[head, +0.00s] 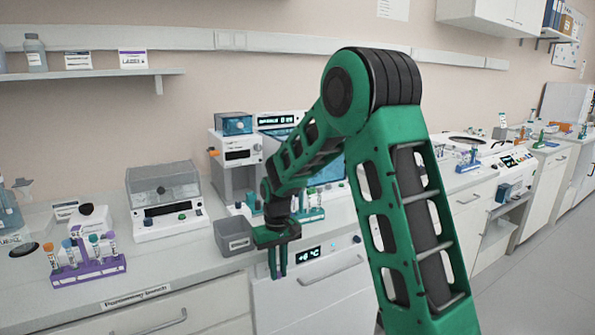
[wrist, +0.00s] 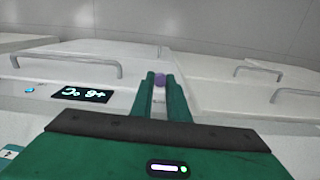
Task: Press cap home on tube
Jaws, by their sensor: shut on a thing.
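My gripper (head: 277,262) hangs at the end of my green arm, in front of the counter edge, beside the small grey bin. It points down in the head view. In the wrist view its two green fingers (wrist: 161,80) are shut on a small round purple cap (wrist: 160,79) at their tips. The cap cannot be made out in the head view. Several tubes (head: 94,243) with coloured tops stand in a purple rack (head: 88,271) on the counter at the left, apart from my gripper. Which of them is the task's tube, I cannot tell.
A grey open bin (head: 234,239) stands at the counter edge. A grey-lidded machine (head: 165,202) is behind it. Another tube rack (head: 308,213) is partly hidden behind my arm.

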